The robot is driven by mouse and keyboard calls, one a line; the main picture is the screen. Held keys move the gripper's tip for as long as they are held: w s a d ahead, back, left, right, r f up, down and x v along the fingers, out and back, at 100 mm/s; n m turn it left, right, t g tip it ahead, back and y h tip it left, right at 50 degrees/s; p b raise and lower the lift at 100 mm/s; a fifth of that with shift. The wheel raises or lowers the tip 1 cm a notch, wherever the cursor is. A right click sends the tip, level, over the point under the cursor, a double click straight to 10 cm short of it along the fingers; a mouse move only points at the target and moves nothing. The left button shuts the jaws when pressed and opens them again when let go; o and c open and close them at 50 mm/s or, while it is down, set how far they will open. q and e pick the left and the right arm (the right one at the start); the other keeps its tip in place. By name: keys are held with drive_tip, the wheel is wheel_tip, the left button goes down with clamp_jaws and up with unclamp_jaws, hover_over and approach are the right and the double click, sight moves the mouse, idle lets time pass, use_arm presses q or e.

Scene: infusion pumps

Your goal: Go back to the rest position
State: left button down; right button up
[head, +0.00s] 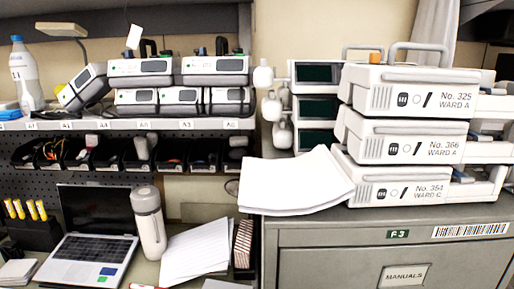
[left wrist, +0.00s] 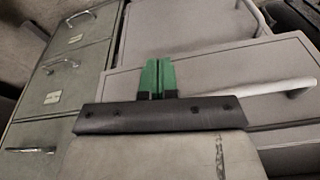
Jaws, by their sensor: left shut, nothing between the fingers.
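My left gripper (left wrist: 158,77) shows in the left wrist view. Its two green fingers are closed together with nothing between them. It points toward grey cabinet drawers (left wrist: 200,95), with a pale bar handle (left wrist: 270,88) to the right of the fingers. I cannot tell how far the fingertips are from the drawer fronts. Neither of my grippers shows in the head view, and my right gripper is in no view. In the head view, several stacked pumps labelled No. 325, No. 366 and No. 354 (head: 420,148) stand on the grey cabinet (head: 330,240).
A shelf holds several smaller pumps (head: 138,67) above a row of black bins (head: 118,153). Below are an open laptop (head: 90,250), a white bottle (head: 149,222) and papers (head: 197,250). A paper stack (head: 293,182) overhangs the cabinet's left edge. More drawers (left wrist: 55,92) show in the left wrist view.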

use_arm(q)
drive_tip(key=s+a+f, duration=0.1)
drive_tip(key=s+f, duration=0.8)
drive_tip(key=f, duration=0.2)
drive_tip(key=s+a+f+g+b, duration=0.1)
drive_tip(key=s+a+f, duration=0.1)
drive_tip(key=s+f, duration=0.6)
wheel_tip(320, 180, down, 3)
drive_tip(key=shift+s+r+g, duration=0.1)
drive_tip(key=shift+s+g, duration=0.2)
drive_tip(key=shift+s, duration=0.05)
